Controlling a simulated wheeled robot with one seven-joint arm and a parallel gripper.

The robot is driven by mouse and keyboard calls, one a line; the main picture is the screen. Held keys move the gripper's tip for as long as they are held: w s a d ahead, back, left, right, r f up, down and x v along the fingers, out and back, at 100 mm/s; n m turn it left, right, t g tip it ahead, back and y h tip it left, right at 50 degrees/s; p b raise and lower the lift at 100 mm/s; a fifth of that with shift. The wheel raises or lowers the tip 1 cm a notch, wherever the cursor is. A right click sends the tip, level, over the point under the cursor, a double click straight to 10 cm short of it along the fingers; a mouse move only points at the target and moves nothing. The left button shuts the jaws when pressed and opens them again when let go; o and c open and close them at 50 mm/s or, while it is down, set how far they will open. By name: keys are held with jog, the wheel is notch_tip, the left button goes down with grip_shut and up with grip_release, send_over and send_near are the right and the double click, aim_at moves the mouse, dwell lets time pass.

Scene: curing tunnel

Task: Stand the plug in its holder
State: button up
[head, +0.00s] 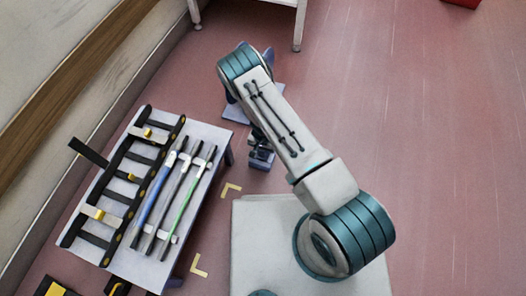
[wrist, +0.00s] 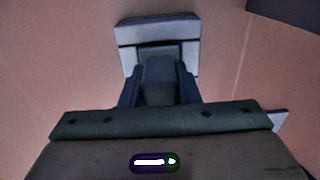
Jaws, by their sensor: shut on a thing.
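In the wrist view my gripper (wrist: 160,68) is shut, its two dark fingers on either side of a dark grey piece, which I take to be the plug (wrist: 160,88). A light grey block with a dark recess (wrist: 125,38), perhaps the holder, lies just beyond the fingertips. The plug's far end is hidden, so I cannot tell whether it touches the block or sits in the recess. In the head view my arm covers most of this spot. Small dark blue parts show beside the arm, too hidden to sort out.
A pale bench (head: 194,127) at the left carries a black rack (head: 128,148) with yellow parts and several blue, dark and green rods (head: 181,202). A white-legged table (head: 298,28) stands at the top. The pink floor (head: 430,130) at the right is clear.

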jog(key=shift+f, duration=0.15)
jog(key=o, duration=1.1)
jog(key=shift+c, duration=0.2)
jog(key=shift+r, duration=0.25)
